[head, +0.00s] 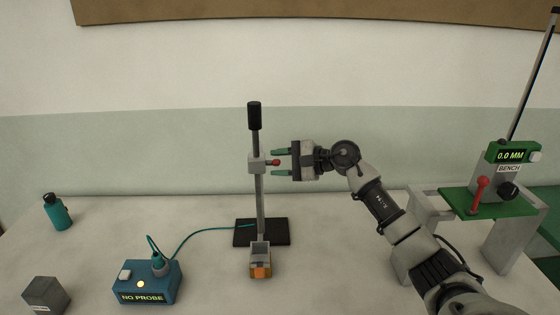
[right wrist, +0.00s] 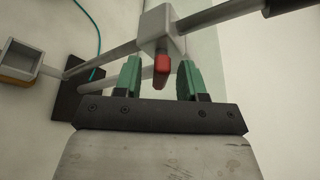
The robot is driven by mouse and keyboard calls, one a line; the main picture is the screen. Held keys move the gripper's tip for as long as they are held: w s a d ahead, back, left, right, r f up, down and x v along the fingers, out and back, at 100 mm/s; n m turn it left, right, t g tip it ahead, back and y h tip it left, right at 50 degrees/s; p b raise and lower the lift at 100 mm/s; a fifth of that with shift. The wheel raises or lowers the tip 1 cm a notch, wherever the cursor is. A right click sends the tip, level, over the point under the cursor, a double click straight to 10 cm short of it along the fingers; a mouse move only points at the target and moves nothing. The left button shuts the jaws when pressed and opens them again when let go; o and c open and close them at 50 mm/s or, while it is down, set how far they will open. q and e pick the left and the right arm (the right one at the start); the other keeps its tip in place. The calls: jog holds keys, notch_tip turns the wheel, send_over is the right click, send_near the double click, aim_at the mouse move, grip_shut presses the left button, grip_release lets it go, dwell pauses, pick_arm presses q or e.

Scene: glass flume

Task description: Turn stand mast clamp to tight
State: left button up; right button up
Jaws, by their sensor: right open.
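The stand has a grey mast (head: 260,205) on a black base (head: 278,231), with a dark cap on top. A pale clamp block (head: 257,162) sits on the mast, with a red-tipped lever (head: 274,162) pointing right. My right gripper (head: 280,162) is open, its green fingers above and below the red tip in the head view. In the right wrist view the red tip (right wrist: 161,71) lies between the two open fingers (right wrist: 160,80), with gaps on both sides. The clamp block shows just beyond it (right wrist: 160,28). My left gripper is not in view.
A blue box (head: 148,283) reading "NO PROBE" stands front left, its teal cable running to the stand. A grey-orange holder (head: 260,262) is at the mast's foot. A teal bottle (head: 57,212) and grey block (head: 46,295) are left. A green-topped bench (head: 488,203) with gauge stands right.

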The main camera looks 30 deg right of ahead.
grip_shut()
jog(key=shift+m, duration=0.3)
jog(key=shift+m+g+b, duration=0.6)
jog(key=shift+b, duration=0.05)
jog(key=shift+m+g+y+b, duration=0.3)
jog(key=shift+m+g, duration=0.3)
jog(key=shift+m, duration=0.4)
jog(key=shift+r+m+g+y, duration=0.1)
jog(key=shift+m+g+y, duration=0.2)
jog(key=shift+m+g, duration=0.65)
jog(key=shift+m+g+y, duration=0.5)
jog(key=shift+m+g, duration=0.05)
jog(key=shift+m, duration=1)
